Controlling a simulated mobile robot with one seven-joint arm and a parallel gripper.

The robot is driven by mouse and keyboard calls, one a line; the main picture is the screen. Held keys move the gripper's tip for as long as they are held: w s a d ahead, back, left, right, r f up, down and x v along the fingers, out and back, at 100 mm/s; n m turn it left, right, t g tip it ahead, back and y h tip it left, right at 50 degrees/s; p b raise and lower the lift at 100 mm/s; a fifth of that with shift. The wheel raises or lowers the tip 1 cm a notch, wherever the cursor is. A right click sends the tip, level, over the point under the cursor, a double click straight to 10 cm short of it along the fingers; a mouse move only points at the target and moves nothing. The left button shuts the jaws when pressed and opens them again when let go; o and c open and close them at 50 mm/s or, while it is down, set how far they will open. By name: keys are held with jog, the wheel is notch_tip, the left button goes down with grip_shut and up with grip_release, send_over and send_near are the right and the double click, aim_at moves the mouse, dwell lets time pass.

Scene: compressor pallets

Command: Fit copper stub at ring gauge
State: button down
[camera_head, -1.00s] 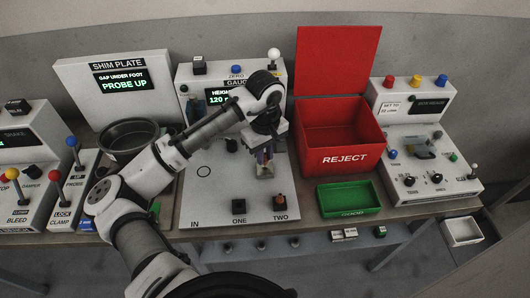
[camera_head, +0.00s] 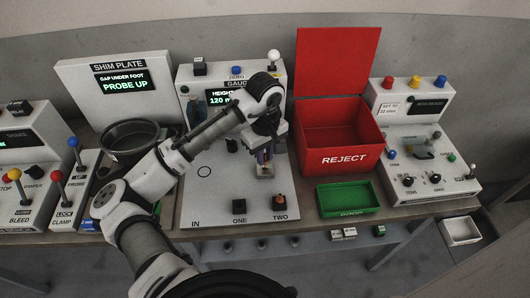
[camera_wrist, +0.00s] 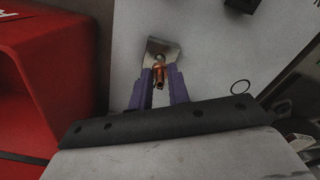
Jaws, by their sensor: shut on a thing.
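The copper stub (camera_wrist: 159,76) is between the purple fingers of my gripper (camera_wrist: 160,90), which is shut on it, in the wrist view. Just beyond its far end is a small metal bracket (camera_wrist: 163,48), possibly the ring gauge; contact or fit cannot be told. In the head view my gripper (camera_head: 264,157) points down over the right part of the white gauge plate (camera_head: 210,205), at the bracket (camera_head: 265,172). The stub is too small and covered to make out there.
Black blocks marked ONE (camera_head: 239,206) and TWO (camera_head: 279,203) stand at the plate's front; TWO has a brownish top. A red REJECT bin (camera_head: 343,155) and green tray (camera_head: 348,198) are close on the right. A dark bowl (camera_head: 128,138) stands left.

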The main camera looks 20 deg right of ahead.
jog(key=shift+f+b, duration=0.7)
jog(key=shift+f, duration=0.65)
jog(key=c, duration=1.3)
grip_release()
jog(key=shift+o, duration=0.2)
notch_tip(320, 180, up, 14)
jog(key=b, duration=0.1)
jog(key=shift+f, duration=0.1)
